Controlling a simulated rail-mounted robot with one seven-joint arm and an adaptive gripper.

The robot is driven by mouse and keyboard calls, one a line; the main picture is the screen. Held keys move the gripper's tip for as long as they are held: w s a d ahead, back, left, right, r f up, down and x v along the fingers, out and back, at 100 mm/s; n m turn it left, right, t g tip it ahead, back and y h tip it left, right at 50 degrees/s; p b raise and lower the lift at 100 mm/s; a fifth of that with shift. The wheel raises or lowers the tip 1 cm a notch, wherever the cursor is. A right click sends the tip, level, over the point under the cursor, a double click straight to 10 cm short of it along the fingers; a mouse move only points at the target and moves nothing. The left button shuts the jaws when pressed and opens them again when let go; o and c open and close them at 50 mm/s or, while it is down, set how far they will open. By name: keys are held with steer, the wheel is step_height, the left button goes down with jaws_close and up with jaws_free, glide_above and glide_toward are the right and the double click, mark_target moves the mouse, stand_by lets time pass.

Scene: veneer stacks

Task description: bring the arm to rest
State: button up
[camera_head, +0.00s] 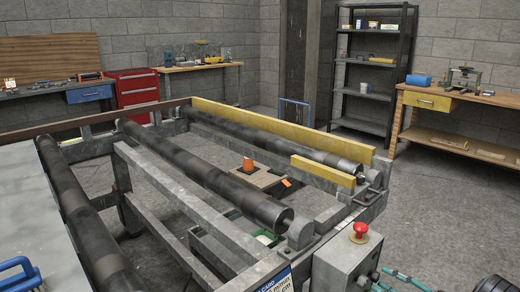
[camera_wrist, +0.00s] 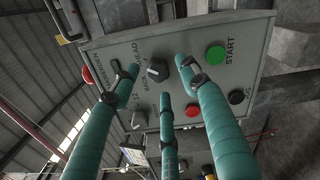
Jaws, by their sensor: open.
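My gripper (camera_wrist: 158,76) shows in the wrist view as three teal fingers with dark joints, spread apart with nothing between them. The fingertips point at the face of a grey control panel (camera_wrist: 262,28). A black selector knob (camera_wrist: 157,69) lies between the fingertips, and a green START button (camera_wrist: 215,56) is right of them. I cannot tell whether any fingertip touches the panel. In the head view my gripper (camera_head: 392,280) is at the bottom right, beside the grey control box (camera_head: 335,262); much of the hand is out of frame.
A red mushroom button (camera_head: 360,231) stands on top of the control box. Behind it is a metal frame with long dark rollers (camera_head: 205,172) and yellow bars (camera_head: 280,128). A shelf (camera_head: 372,65) and a workbench (camera_head: 450,100) stand farther back. Floor right of the frame is clear.

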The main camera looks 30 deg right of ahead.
steer(key=shift+x, duration=1.2)
steer(key=shift+f+n, duration=0.1)
steer(key=shift+n, duration=0.5)
steer(key=n+b, duration=0.2)
steer(key=n, duration=0.4)
steer(key=n+b, duration=0.3)
steer(key=n, duration=0.3)
steer(key=shift+d+f+n, duration=0.15)
steer(key=shift+d+n, duration=0.05)
steer(key=shift+n, duration=0.1)
steer(key=v, duration=0.7)
steer(key=shift+s, duration=0.3)
steer(key=shift+d+r, duration=0.1)
steer(key=shift+r, duration=0.1)
